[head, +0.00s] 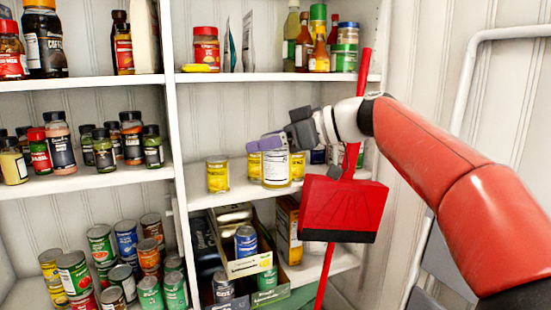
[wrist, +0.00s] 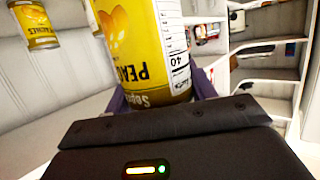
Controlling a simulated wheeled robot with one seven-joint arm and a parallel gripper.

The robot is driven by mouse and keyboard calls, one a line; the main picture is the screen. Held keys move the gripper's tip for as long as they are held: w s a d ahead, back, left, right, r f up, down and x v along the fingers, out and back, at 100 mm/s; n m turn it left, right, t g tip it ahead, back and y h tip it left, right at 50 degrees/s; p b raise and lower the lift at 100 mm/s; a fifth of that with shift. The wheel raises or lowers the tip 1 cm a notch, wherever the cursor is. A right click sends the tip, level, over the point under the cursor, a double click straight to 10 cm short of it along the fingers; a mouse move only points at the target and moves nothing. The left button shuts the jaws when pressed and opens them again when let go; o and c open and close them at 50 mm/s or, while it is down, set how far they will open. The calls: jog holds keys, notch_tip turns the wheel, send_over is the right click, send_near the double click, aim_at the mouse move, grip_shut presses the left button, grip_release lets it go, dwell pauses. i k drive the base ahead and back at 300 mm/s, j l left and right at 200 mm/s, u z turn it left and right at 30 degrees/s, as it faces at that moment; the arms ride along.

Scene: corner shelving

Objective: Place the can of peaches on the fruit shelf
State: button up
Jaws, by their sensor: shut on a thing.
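The can of peaches (head: 277,170), silver-rimmed with a yellow and white label, is held upright in my gripper (head: 266,145). The purple finger pads are shut on it. In the wrist view the can of peaches (wrist: 140,45) fills the middle, its label upside down, between the fingers. The fruit shelf (head: 232,196) is the middle right-hand shelf, with a yellow can (head: 217,174) standing left of the held can and other yellow cans partly hidden behind it. Another peaches can (wrist: 36,25) shows in the wrist view. I cannot tell whether the held can touches the shelf.
Boxes and cans (head: 245,262) fill the shelf below. Jars and bottles (head: 318,40) stand above.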

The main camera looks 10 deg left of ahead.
aim_at(239, 163)
jog(key=i+j, duration=0.2)
jog(key=i, duration=0.3)
jog(key=i+j, duration=0.2)
jog(key=i, duration=0.25)
jog(key=i+j+z, duration=0.1)
jog(key=i+j, duration=0.2)
